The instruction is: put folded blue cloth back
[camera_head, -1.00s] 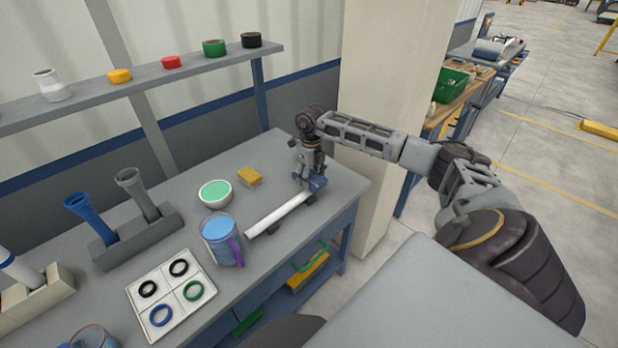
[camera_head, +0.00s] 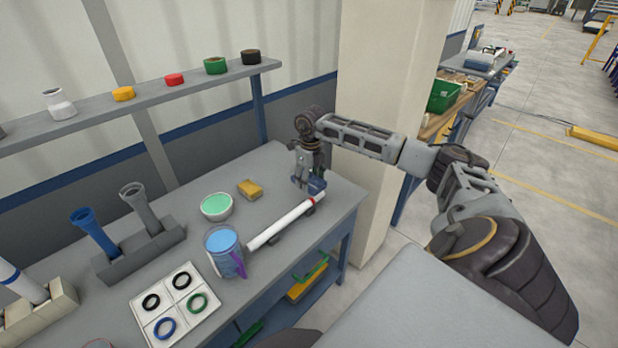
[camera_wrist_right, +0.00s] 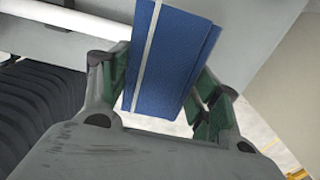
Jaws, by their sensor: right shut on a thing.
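The folded blue cloth (camera_wrist_right: 172,58) with a pale stripe is between the green-padded fingers of my right gripper (camera_wrist_right: 165,88) in the right wrist view. In the head view my right gripper (camera_head: 308,178) points down at the table's right end, and the small blue cloth (camera_head: 317,187) shows at its fingertips, near the white pipe's far end. I cannot tell whether the cloth touches the pipe or table. My left gripper is not in view.
The white pipe (camera_head: 278,226) with a red band lies on dark supports at the table's front edge. A jug (camera_head: 224,252), green-filled bowl (camera_head: 216,207) and yellow sponge (camera_head: 250,189) stand to the left. A pillar (camera_head: 385,90) rises behind my arm.

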